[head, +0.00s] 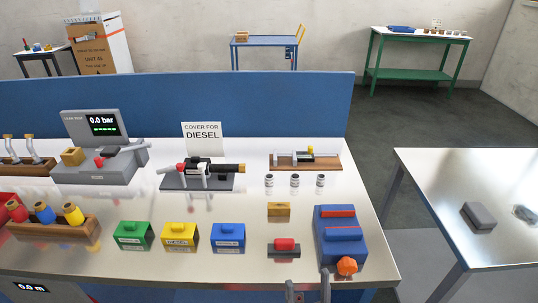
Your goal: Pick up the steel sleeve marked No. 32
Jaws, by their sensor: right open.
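Three small steel sleeves stand upright in a row on the steel bench top, in front of a wooden stand at the right: a left one (269,182), a middle one (294,182) and a right one (320,182). Each has a small pale label with dark marks. The marks are too small to read, so I cannot tell which is No. 32. My right gripper (308,286) is at the bottom edge, open and empty, well in front of the sleeves. My left gripper is not in view.
Between gripper and sleeves are a red-topped block (284,247) and a small wooden block (278,209). A blue vise-like device with an orange knob (340,236) stands right of them. Green, yellow and blue covers (179,235) stand left. A nozzle on a stand (198,176) lies behind.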

